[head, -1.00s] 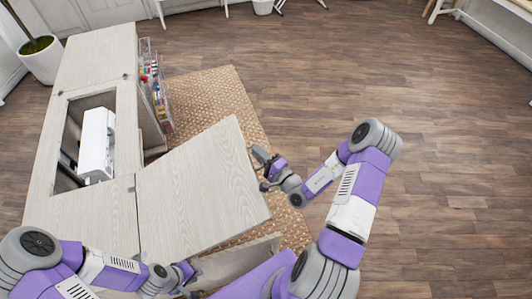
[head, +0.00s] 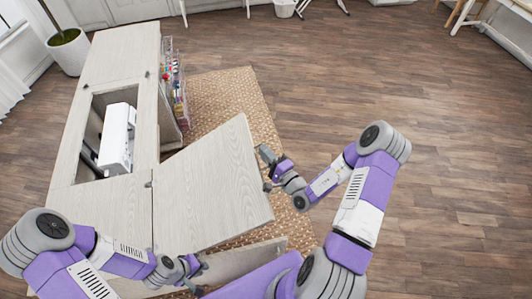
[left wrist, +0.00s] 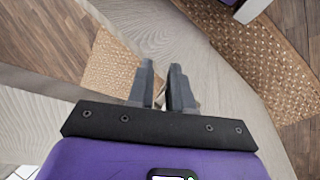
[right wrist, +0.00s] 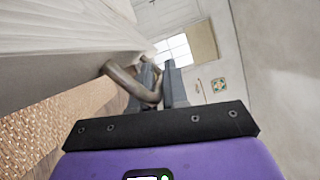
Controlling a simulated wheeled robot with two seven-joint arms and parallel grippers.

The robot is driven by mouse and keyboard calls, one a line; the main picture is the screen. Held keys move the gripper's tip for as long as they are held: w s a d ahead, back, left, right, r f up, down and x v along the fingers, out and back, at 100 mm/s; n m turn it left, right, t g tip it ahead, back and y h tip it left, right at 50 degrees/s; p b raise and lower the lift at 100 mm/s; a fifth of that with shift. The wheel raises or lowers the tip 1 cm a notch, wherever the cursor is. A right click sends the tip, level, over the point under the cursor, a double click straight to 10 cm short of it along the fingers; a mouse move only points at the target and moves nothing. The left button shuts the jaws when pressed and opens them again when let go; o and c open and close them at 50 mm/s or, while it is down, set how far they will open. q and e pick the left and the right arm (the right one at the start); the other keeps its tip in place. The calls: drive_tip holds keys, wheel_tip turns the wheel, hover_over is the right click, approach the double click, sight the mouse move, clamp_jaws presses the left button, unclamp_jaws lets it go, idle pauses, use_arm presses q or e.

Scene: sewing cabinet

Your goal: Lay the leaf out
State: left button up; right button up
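The leaf (head: 212,190) is a pale wood-grain panel on the right side of the cabinet top (head: 120,205). It sits askew to that top, with a corner out to the right. My right gripper (head: 267,168) is at the leaf's outer edge. In the right wrist view its fingers (right wrist: 160,85) are close together on a curved metal handle (right wrist: 125,78). My left gripper (head: 200,277) is low, by a pale panel (head: 250,260) below the leaf. In the left wrist view its fingers (left wrist: 166,85) stand a narrow gap apart; what is between them is unclear.
A white sewing machine (head: 117,137) sits in the cabinet's opening. A clear rack of coloured spools (head: 177,85) hangs on the cabinet's side. A woven rug (head: 225,95) lies under the leaf. The wooden floor (head: 400,80) to the right is open.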

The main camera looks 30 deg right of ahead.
drive_tip(key=shift+o, duration=0.5)
drive_tip(key=shift+s, duration=0.3)
drive_tip(key=s+d, duration=0.1)
drive_tip(key=s, duration=0.5)
drive_tip(key=shift+s+d+f+b, duration=0.2)
drive_tip(key=shift+s+b, duration=0.2)
drive_tip(key=shift+b, duration=0.05)
drive_tip(key=shift+s, duration=0.1)
drive_tip(key=s+d+p, duration=0.1)
drive_tip(key=s, duration=0.7)
drive_tip(key=shift+s+d+f, duration=0.15)
drive_tip(key=shift+s+d, duration=0.1)
drive_tip(key=shift+d, duration=0.05)
idle(0.4)
